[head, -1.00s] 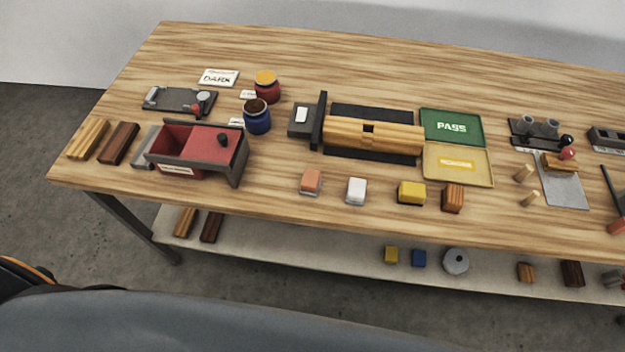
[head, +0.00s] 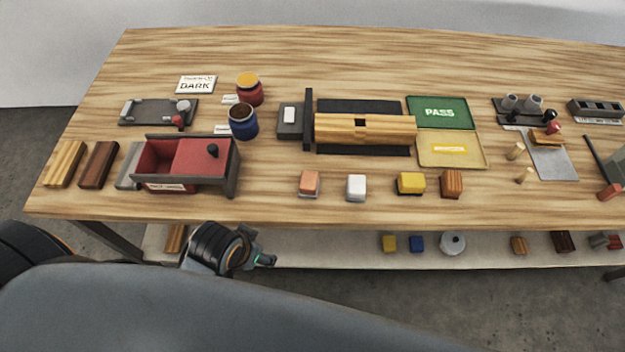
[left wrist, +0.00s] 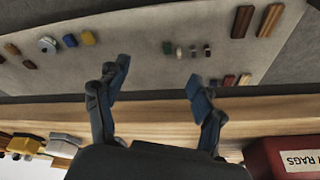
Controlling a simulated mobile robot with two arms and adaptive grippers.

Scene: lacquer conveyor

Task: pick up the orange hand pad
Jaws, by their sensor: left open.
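The orange hand pad (head: 309,183) sits upright on the wooden table near its front edge, left of a white pad (head: 356,187). My left gripper (head: 262,254) is in front of the table edge, left of the orange pad and apart from it. In the left wrist view, its two fingers (left wrist: 155,80) are spread with nothing between them. I cannot make out the orange pad in that view; my gripper body covers part of the tabletop there. My right gripper is not in view.
The red rag box (head: 188,160) stands left of the orange pad; its label also shows in the left wrist view (left wrist: 300,160). A yellow pad (head: 411,183) and a wooden block (head: 452,183) stand to the right. A lower shelf (head: 330,253) holds several small items.

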